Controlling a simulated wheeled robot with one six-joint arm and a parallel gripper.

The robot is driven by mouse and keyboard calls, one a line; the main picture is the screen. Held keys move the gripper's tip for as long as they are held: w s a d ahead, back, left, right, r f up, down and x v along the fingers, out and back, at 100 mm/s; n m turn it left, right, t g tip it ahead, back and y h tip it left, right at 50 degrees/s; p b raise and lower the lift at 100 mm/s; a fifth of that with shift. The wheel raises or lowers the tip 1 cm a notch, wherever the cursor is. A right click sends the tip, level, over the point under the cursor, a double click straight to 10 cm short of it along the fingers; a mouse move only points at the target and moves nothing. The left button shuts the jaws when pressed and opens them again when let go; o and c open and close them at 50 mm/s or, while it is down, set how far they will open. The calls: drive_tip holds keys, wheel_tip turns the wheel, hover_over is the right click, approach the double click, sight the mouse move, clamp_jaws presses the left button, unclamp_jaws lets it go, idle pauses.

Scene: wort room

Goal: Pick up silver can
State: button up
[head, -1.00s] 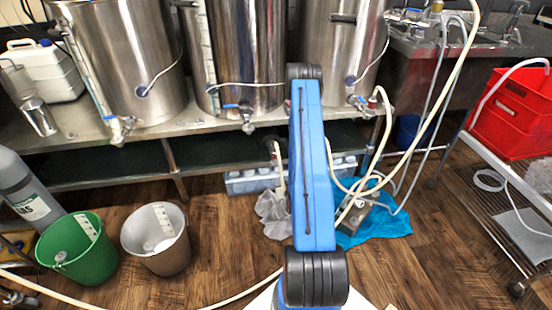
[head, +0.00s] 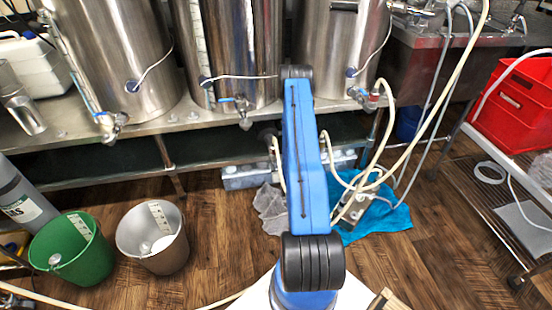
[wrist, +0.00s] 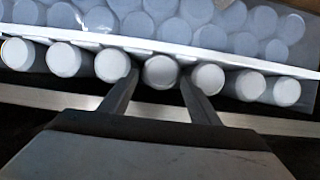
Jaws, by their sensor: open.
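In the wrist view, a row of pale silver cans (wrist: 112,65) shows end-on along a white edge. My gripper (wrist: 159,80) is open, with one fingertip on each side of the middle can (wrist: 160,71). I cannot tell whether the fingers touch it. In the head view, a low pale row (head: 245,178) stands on the floor beneath the steel bench, partly hidden behind my blue arm. I cannot make out single cans there, and my gripper is hidden.
Steel kettles (head: 113,55) stand on the bench (head: 100,153), whose edge overhangs the floor. Hoses (head: 382,140) hang to a blue cloth (head: 388,219) at right. A green bucket (head: 88,262) and a grey bucket (head: 170,258) stand at left. A wire cart (head: 495,205) stands at right.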

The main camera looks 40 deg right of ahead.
sight(278, 163)
drive_tip(key=shift+x, duration=3.35)
drive_tip(key=c, duration=0.7)
